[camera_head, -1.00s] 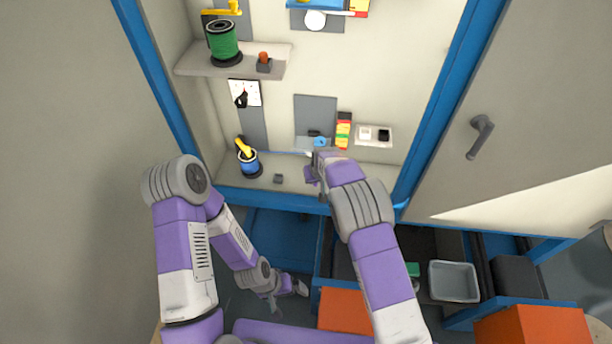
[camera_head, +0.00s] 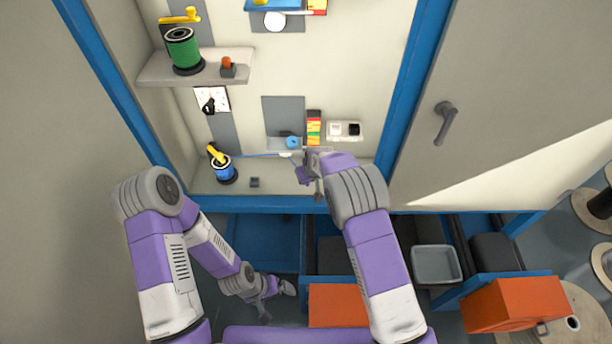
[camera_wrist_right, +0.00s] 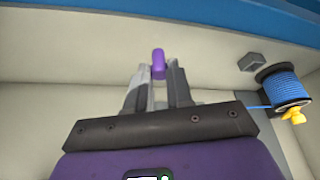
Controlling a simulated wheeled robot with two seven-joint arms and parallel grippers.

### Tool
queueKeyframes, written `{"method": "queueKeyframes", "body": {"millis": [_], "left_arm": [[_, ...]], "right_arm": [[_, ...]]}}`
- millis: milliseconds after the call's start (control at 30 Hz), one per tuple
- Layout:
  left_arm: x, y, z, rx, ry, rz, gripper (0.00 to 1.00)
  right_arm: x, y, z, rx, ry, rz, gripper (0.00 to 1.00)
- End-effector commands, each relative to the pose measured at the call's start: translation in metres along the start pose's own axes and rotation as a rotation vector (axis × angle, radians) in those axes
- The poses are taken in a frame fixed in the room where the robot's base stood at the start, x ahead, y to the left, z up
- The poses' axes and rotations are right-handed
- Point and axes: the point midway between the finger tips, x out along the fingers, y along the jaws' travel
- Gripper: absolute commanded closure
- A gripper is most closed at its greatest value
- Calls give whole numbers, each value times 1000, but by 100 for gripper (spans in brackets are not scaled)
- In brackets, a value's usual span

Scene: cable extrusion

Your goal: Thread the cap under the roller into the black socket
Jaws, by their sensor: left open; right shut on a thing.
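My right gripper (camera_head: 307,168) is at the front of the cabinet, just right of and below the blue roller (camera_head: 292,142). In the right wrist view it (camera_wrist_right: 158,78) is shut on a small purple cap (camera_wrist_right: 158,62) at its fingertips. A blue cable runs from the blue spool (camera_head: 225,172) rightward below the roller toward this gripper; its end is hard to see. The black socket (camera_head: 353,129) sits beside a white one on a pale plate, up and right of the gripper. My left gripper (camera_head: 277,292) hangs low, open and empty, away from the cabinet.
The lower cabinet shelf (camera_head: 284,181) carries a small dark block (camera_head: 254,182). A green spool (camera_head: 183,50) stands on the upper shelf at left. A red-yellow-green strip (camera_head: 314,128) is between roller and sockets. The open door (camera_head: 500,70) stands at right.

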Motion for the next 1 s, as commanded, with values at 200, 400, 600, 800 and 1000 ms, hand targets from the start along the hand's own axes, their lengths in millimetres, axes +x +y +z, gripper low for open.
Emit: {"method": "queueKeyframes", "body": {"millis": [200,400,600,800,1000], "left_arm": [[-1,0,0,0,0,0,0],[-14,5,1,0,0,0,0],[-37,14,2,0,0,0,0],[-54,20,2,0,0,0,0],[-61,23,3,0,0,0,0]], "right_arm": [[-2,1,-1,2,0,1,100],[-38,21,-17,75,0,17,100],[-111,70,-39,242,-5,75,100],[-171,115,-50,392,-5,149,100],[-201,139,-52,475,-1,194,100]]}}
